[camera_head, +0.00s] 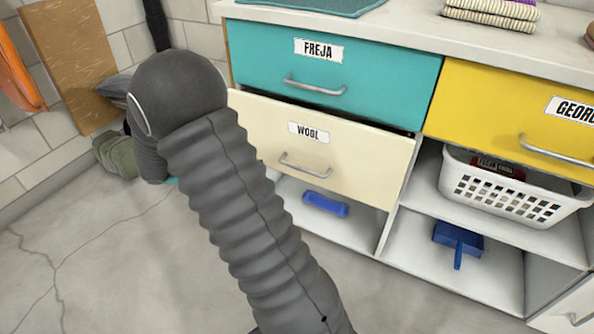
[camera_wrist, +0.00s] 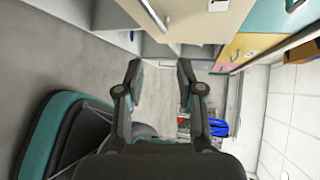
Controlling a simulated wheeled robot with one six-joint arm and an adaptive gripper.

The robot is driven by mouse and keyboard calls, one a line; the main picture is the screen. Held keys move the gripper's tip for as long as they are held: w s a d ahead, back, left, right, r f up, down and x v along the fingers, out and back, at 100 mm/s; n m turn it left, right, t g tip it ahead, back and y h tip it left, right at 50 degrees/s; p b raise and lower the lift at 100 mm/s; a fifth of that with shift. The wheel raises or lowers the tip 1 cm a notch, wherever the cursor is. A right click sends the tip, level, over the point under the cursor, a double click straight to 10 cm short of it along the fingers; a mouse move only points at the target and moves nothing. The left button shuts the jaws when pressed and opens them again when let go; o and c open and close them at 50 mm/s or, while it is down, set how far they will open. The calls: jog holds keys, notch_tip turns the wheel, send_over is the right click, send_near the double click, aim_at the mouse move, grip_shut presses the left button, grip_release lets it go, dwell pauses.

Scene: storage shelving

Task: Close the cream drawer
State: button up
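The cream drawer (camera_head: 355,155) is labelled WOOL and has a metal bar handle (camera_head: 305,170). It stands slightly out, with a dark gap along its top edge under the teal drawer. In the wrist view, the cream front (camera_wrist: 195,22) and its handle (camera_wrist: 152,14) show at the top edge, beyond my fingertips. My gripper (camera_wrist: 160,72) is open, with nothing between its fingers, apart from the drawer front. In the head view my arm hides the gripper and covers the drawer's lower left.
The teal FREJA drawer (camera_head: 390,75) is above and a yellow drawer (camera_head: 485,108) is to the right. A white basket (camera_head: 515,198) and blue dustpan (camera_head: 458,240) sit on shelves at right. A blue object (camera_head: 325,204) lies below the cream drawer. A brown board (camera_head: 72,65) leans at left.

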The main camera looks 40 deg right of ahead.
aim_at(299, 168)
jog(key=s+d+f+n, duration=0.1)
jog(key=d, duration=0.3)
jog(key=s+d+f+n+h+b, duration=0.1)
jog(key=d+f, duration=0.1)
jog(key=d, duration=0.2)
jog(key=s+d+f+n+b, duration=0.1)
jog(key=d, duration=0.3)
jog(key=shift+d+f+h, duration=0.2)
jog(key=shift+d+h, duration=0.1)
jog(key=shift+d, duration=0.1)
grip_shut()
